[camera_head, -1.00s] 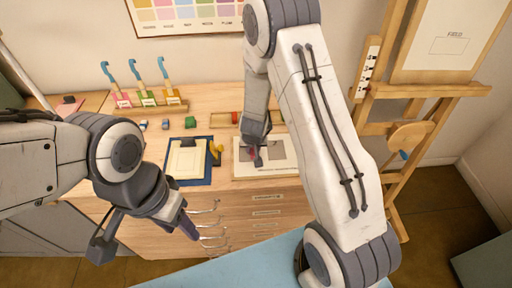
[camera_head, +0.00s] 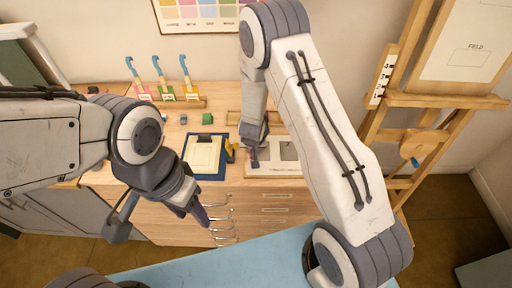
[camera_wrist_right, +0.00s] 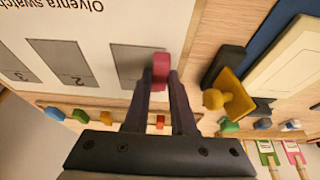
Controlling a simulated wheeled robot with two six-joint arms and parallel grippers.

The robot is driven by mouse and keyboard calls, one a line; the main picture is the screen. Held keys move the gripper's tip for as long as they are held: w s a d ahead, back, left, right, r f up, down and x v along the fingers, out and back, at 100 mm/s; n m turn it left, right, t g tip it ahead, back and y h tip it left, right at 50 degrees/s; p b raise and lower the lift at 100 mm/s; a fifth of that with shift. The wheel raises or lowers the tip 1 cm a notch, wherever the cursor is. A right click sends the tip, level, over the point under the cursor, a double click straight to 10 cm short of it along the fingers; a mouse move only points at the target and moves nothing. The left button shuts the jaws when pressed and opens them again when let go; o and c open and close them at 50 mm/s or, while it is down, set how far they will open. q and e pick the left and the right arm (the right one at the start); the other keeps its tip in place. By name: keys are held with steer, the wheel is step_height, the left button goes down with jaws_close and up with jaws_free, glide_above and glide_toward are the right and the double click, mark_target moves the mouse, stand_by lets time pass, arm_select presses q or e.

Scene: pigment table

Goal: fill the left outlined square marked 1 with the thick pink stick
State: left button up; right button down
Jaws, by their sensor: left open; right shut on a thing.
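The swatch sheet (camera_head: 300,169) lies flat on the wooden table, with grey outlined squares in a row. In the right wrist view the sheet appears upside down, with squares marked 3 (camera_wrist_right: 20,72) and 2 (camera_wrist_right: 76,66). The end square (camera_wrist_right: 133,62) is beside them, its number hidden by my gripper. My right gripper (camera_wrist_right: 160,82) is shut on the thick pink stick (camera_wrist_right: 161,66), which shows over that end square's right edge. I cannot tell whether the stick touches the paper. My left gripper (camera_head: 205,218) is open and empty in front of the drawers.
A yellow knobbed piece (camera_wrist_right: 228,95) and a dark block (camera_wrist_right: 222,66) lie beside the sheet. A blue-edged board (camera_head: 203,178) is left of them. Small coloured blocks line the back of the table. Brushes (camera_head: 158,66) stand behind, and an easel (camera_head: 440,100) is at right.

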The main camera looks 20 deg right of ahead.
mark_target(268, 152)
steer(key=shift+d+f, duration=0.15)
steer(key=shift+s+d+b, duration=0.2)
steer(key=shift+d+b, duration=0.25)
steer(key=shift+d, duration=0.05)
steer(key=shift+s+d+b, duration=0.15)
steer(key=shift+d+b, duration=0.25)
steer(key=shift+d, duration=0.1)
steer(key=shift+s+d+b, duration=0.25)
steer(key=shift+d+b, duration=0.2)
steer(key=shift+d, duration=0.35)
steer(key=shift+s+d+b, duration=0.2)
steer(key=shift+d+b, duration=0.25)
steer(key=shift+d, duration=0.35)
steer(key=shift+a+r, duration=0.15)
steer(key=shift+r, duration=0.05)
